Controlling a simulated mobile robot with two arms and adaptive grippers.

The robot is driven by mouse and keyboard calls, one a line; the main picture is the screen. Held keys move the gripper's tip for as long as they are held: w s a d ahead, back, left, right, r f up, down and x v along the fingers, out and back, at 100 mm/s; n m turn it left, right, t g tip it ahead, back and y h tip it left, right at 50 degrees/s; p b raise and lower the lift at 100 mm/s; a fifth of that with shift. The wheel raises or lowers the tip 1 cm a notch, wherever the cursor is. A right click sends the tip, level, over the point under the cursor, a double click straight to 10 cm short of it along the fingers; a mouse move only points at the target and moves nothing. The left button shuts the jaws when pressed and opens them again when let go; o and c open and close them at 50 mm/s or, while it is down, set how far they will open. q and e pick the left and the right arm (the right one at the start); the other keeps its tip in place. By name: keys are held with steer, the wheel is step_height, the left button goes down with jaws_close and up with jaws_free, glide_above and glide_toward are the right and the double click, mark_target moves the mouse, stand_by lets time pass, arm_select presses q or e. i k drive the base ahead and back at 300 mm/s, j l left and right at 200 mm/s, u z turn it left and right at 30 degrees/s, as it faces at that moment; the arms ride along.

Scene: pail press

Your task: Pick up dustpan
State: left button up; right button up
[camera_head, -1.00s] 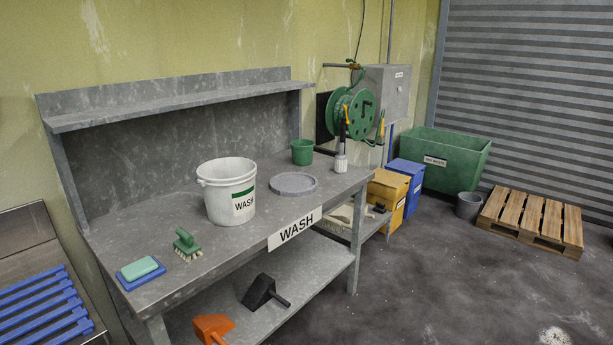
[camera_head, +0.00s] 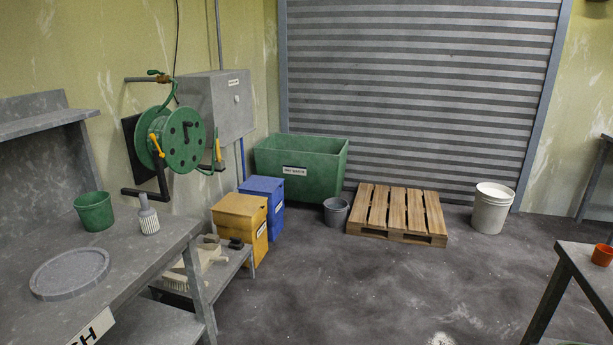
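No dustpan can be made out for certain in the current head view. A cream-coloured item (camera_head: 209,257) lies on a low grey side shelf (camera_head: 222,285) beyond the wash bench, with a pale-bristled brush at its near side; I cannot tell what the cream item is. A small black object (camera_head: 236,243) lies by it. The part of the bench's lower shelf (camera_head: 160,328) that shows is bare. Neither of my grippers is in view.
Yellow (camera_head: 240,222) and blue bins (camera_head: 266,193), a pallet (camera_head: 398,212) and a white bucket (camera_head: 492,208) stand behind. The middle floor is clear.

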mark_target(209, 253)
steer(key=i+z, duration=0.25)
steer(key=i, duration=2.1)
